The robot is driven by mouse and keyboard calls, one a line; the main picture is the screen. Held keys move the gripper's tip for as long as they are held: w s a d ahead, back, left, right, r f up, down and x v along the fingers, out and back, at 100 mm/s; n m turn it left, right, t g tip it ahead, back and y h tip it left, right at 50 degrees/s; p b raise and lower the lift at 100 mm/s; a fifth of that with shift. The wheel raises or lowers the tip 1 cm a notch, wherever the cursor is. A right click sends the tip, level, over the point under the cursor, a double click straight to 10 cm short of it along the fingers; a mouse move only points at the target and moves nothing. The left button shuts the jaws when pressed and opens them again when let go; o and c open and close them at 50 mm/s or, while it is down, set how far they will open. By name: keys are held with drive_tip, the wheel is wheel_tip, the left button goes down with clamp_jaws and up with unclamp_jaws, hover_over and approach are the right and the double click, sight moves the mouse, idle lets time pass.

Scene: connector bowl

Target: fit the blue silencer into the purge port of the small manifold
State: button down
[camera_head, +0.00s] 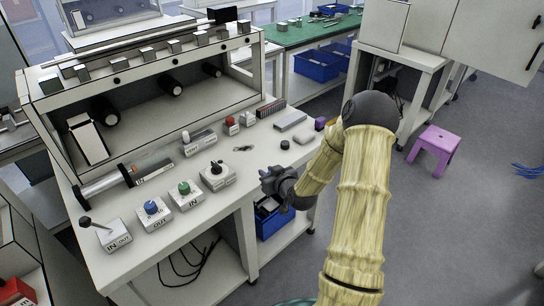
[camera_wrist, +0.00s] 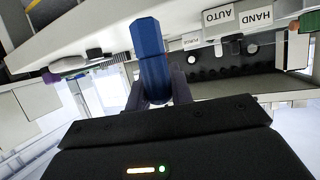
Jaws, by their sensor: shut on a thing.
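My gripper (camera_wrist: 158,88) is shut on the blue silencer (camera_wrist: 149,50), a blue faceted piece that stands up between the fingers in the wrist view. In the head view my gripper (camera_head: 273,181) is at the bench's front edge, and I cannot make out the silencer there. A small white label reading PURGE (camera_wrist: 191,41) shows upside down just right of the silencer in the wrist view. The silencer looks apart from it, though depth is unclear. The purge port itself is not clearly visible, and I cannot tell which block is the small manifold.
The white bench (camera_head: 240,150) carries several labelled blocks, including a blue-knobbed one (camera_head: 152,210), a green-knobbed one (camera_head: 185,194) and a black-lever one (camera_head: 217,175). A HAND/AUTO label (camera_wrist: 241,16) shows in the wrist view. A purple stool (camera_head: 435,146) stands at right on open floor.

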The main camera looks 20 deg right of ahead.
drive_tip(key=s+a+f+m+h, duration=0.1)
drive_tip(key=s+a+f, duration=0.3)
drive_tip(key=f, duration=0.6)
drive_tip(key=s, duration=0.2)
drive_tip(key=shift+s+f, duration=0.3)
drive_tip(key=shift+s, duration=0.05)
drive_tip(key=shift+d, duration=0.15)
